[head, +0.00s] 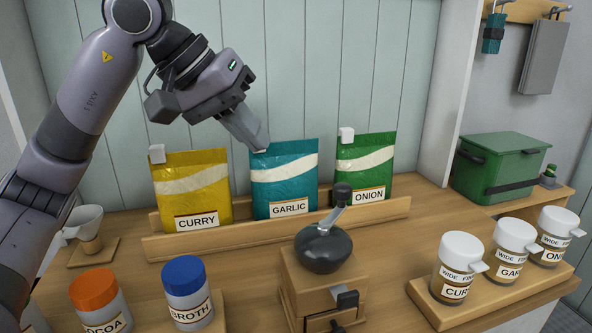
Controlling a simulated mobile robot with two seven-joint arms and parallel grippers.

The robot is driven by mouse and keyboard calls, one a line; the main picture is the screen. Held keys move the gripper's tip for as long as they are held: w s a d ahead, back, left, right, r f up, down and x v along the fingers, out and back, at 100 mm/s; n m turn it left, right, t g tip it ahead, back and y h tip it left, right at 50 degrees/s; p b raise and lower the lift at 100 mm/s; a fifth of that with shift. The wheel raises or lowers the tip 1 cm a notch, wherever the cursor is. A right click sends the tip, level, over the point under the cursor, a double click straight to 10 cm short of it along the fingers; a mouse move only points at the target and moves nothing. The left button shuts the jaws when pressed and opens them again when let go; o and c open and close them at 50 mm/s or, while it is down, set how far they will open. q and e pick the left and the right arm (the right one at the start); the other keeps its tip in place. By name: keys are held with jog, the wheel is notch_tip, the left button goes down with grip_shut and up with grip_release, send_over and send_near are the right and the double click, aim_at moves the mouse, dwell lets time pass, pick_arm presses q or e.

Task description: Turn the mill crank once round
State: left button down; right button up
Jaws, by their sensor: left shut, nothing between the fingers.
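The mill (324,278) stands at the front middle of the counter, with a wooden box body, a dark round dome and a small drawer low on its front. Its crank (335,208) rises from the dome as a short metal arm with a dark knob at the top, leaning slightly right. My left gripper (262,146) is shut and empty. It is at the top edge of the teal GARLIC bag, above and behind the mill and apart from the crank. I cannot tell whether it touches the bag. My right gripper is not in view.
A yellow CURRY bag (190,188), the GARLIC bag (284,182) and a green ONION bag (363,165) stand in a wooden rack (190,245). COCOA (98,300) and BROTH (187,292) jars stand left of the mill. White-lidded jars (461,262) stand right. A green box (499,167) is farther back.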

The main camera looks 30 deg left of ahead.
aim_at(341, 185)
pick_arm(q)
jog(key=w+d+f+p, duration=0.1)
jog(key=w+d+f, duration=0.5)
jog(key=d+f, duration=0.1)
jog(key=shift+w+f, duration=0.2)
jog(key=shift+f, duration=0.3)
jog(key=shift+w+d+m+h, duration=0.2)
jog(key=shift+d+m+h, duration=0.1)
jog(key=shift+m, duration=0.4)
jog(key=shift+w+d+m+g+h, duration=0.2)
jog(key=shift+d+m+g, duration=0.1)
jog(key=shift+d+m, duration=0.15)
jog(key=shift+w+d+m+g+h, duration=0.2)
jog(key=shift+d+m+g, duration=0.1)
jog(key=shift+d+m, duration=0.15)
jog(key=shift+d+b, duration=0.15)
jog(key=shift+b, duration=0.15)
